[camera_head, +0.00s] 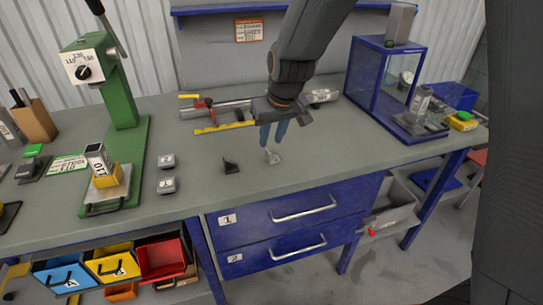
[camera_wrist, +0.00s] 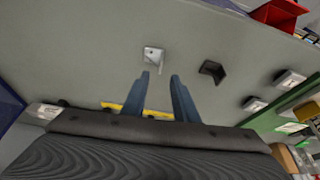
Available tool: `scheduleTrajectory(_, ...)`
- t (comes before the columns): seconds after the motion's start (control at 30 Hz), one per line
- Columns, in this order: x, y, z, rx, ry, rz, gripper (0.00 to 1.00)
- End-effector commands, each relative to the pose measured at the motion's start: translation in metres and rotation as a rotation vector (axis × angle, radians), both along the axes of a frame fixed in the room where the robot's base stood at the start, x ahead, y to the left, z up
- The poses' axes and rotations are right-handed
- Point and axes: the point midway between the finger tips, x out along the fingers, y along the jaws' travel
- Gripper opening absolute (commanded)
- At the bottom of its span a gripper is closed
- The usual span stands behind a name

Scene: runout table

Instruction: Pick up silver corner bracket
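The silver corner bracket (camera_head: 273,157) lies on the grey worktable (camera_head: 330,150) near its front edge. In the wrist view the silver bracket (camera_wrist: 153,57) is just beyond my fingertips, slightly left of the gap between them. My gripper (camera_head: 272,138) points down above the table, close to the bracket, with its blue fingers apart. The wrist view shows the gripper (camera_wrist: 160,76) open, with nothing between its fingers. I cannot tell how high the fingertips are above the bracket.
A dark corner bracket (camera_head: 230,167) lies left of the silver one. A yellow strip (camera_head: 225,127) and a clamp-like tool (camera_head: 215,108) lie behind. A green press (camera_head: 122,130) stands left, a blue-framed case (camera_head: 378,75) right. Two small numbered blocks (camera_head: 166,185) sit near the press.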

Motion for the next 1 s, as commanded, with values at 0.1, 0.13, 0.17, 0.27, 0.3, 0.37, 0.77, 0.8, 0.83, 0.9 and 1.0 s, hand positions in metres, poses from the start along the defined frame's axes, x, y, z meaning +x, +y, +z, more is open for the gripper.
scheduleTrajectory(0.1,0.002,0.001,-0.008,0.000,0.002,-0.001,0.27)
scheduleTrajectory(0.13,0.002,0.001,-0.010,0.000,0.002,-0.001,0.27)
scheduleTrajectory(0.17,0.003,0.001,-0.013,0.000,0.003,-0.002,0.27)
scheduleTrajectory(0.27,0.004,0.002,-0.024,-0.001,0.005,-0.003,0.27)
scheduleTrajectory(0.3,0.005,0.002,-0.029,-0.001,0.006,-0.002,0.27)
scheduleTrajectory(0.37,0.006,0.003,-0.036,-0.001,0.005,-0.002,0.27)
scheduleTrajectory(0.77,0.015,0.006,-0.056,-0.001,0.001,-0.001,0.27)
scheduleTrajectory(0.8,0.015,0.006,-0.056,-0.001,0.001,-0.001,0.27)
scheduleTrajectory(0.83,0.015,0.006,-0.056,-0.001,0.001,-0.001,0.27)
scheduleTrajectory(0.9,0.015,0.006,-0.056,-0.001,0.001,-0.002,0.21)
scheduleTrajectory(1.0,0.015,0.006,-0.056,-0.001,0.001,-0.002,0.05)
